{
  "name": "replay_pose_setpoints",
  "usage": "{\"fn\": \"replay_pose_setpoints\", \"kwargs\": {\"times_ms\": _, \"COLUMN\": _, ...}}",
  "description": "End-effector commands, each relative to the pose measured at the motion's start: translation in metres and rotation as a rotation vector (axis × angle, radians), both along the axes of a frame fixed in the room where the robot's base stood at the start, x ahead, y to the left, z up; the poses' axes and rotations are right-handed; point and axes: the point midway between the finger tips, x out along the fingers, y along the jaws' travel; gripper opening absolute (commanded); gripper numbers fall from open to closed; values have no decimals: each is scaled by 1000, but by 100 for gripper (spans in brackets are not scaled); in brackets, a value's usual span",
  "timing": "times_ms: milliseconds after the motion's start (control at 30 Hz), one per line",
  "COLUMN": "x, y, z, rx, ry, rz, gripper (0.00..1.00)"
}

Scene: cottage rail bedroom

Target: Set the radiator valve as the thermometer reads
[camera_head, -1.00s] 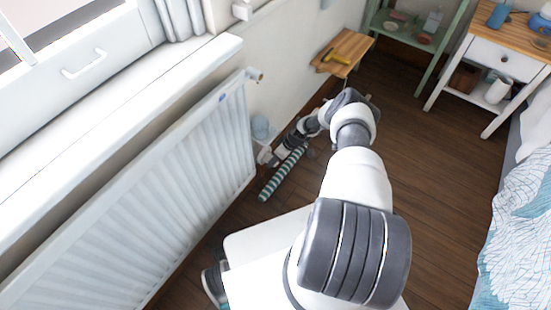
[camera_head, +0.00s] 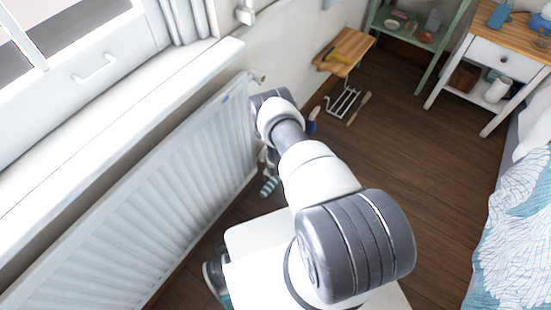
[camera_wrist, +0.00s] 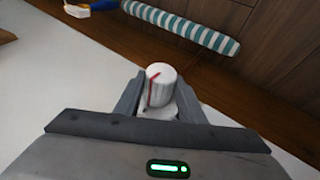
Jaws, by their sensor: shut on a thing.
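The radiator (camera_head: 170,190) stands along the left wall under the sill. In the wrist view, the radiator valve (camera_wrist: 161,84) is a white, round knob with a red mark line. It sits between the two fingers of my gripper (camera_wrist: 158,98), which is shut on it. In the head view my arm hides the valve and most of my gripper near the radiator's right end. I cannot make out a thermometer or its reading in these frames.
A striped draught stopper (camera_wrist: 185,26) lies on the floor by the valve. A small wooden wall shelf (camera_head: 343,52), a wire rack (camera_head: 342,101) and a wooden-handled tool (camera_head: 359,108) are beyond my arm. The bed (camera_head: 515,220) is at right; the floor between is clear.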

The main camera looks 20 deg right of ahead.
Motion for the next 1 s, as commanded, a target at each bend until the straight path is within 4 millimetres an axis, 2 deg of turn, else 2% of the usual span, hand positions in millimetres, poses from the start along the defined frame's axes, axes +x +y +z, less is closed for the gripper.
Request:
{"fn": "replay_pose_setpoints", "kwargs": {"times_ms": 667, "x": 0, "y": -1, "z": -1, "rx": -56, "ry": -37, "rz": -3, "gripper": 14}}
{"fn": "replay_pose_setpoints", "kwargs": {"times_ms": 700, "x": 0, "y": -1, "z": -1, "rx": -56, "ry": -37, "rz": -3, "gripper": 43}}
{"fn": "replay_pose_setpoints", "kwargs": {"times_ms": 767, "x": 0, "y": -1, "z": -1, "rx": -55, "ry": -36, "rz": -3, "gripper": 53}}
{"fn": "replay_pose_setpoints", "kwargs": {"times_ms": 1000, "x": -1, "y": 0, "z": -1, "rx": -55, "ry": -36, "rz": -2, "gripper": 55}}
